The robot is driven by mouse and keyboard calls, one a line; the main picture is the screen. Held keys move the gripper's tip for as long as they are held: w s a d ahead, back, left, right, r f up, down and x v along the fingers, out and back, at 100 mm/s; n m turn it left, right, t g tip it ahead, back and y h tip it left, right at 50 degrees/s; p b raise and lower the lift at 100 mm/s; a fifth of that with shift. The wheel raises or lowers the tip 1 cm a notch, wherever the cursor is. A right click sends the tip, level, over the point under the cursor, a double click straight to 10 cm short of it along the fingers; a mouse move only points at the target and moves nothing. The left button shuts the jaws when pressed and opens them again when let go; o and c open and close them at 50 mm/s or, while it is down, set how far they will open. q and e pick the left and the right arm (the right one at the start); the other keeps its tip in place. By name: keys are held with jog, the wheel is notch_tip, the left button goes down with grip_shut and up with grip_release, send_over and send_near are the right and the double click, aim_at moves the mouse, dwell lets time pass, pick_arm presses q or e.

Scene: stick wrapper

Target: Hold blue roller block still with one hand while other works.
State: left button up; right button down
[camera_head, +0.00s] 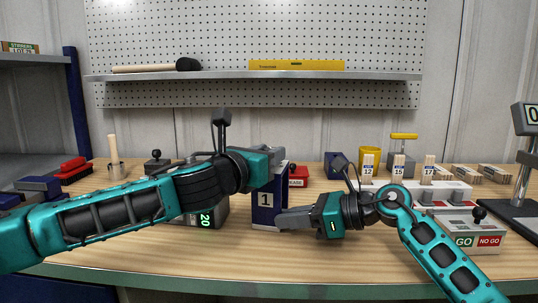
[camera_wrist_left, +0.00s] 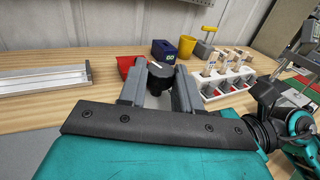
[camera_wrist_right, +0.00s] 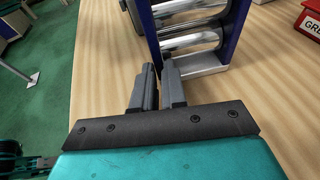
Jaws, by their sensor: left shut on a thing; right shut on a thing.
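The blue roller block (camera_head: 265,212), with a white "1" label, stands upright near the middle of the table. Its silver rollers (camera_wrist_right: 192,42) and blue side wall show in the right wrist view. My right gripper (camera_head: 286,218) is low at the block's front right; its fingers (camera_wrist_right: 158,72) are shut on the edge of the blue side wall. My left gripper (camera_head: 278,156) is at the top of the block, partly hiding it. The block's far side is hidden in the head view.
A white rack (camera_head: 440,189) with numbered wooden sticks, a yellow cup (camera_head: 371,155) and a GO/NO GO box (camera_head: 476,240) stand to the right. A box with a green "20" display (camera_head: 207,220) is left of the block. The front of the table is mostly clear.

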pick_arm(q)
jog(key=m+g+h, duration=0.4)
jog(key=w+a+m+g+h, duration=0.1)
jog(key=m+g+h, duration=0.1)
jog(key=shift+h, duration=0.4)
jog(key=shift+w+r+m+g+h, duration=0.15)
jog(key=shift+m+g+h, duration=0.55)
jog(key=shift+m+g, duration=0.9)
jog(key=shift+w+r+m+g+h, duration=0.15)
jog(key=shift+m+g+h, duration=0.7)
jog(key=shift+g, duration=1.25)
jog(key=shift+s+f+m+g, duration=0.1)
jog(key=shift+f+m+g, duration=0.1)
jog(key=shift+m+g, duration=0.25)
jog(key=o, duration=1.1)
jog(key=shift+c, duration=0.2)
jog(key=shift+f, duration=0.1)
jog(key=a, duration=0.8)
jog(key=s+a, duration=0.1)
jog(key=a, duration=0.3)
jog(key=shift+s, duration=0.1)
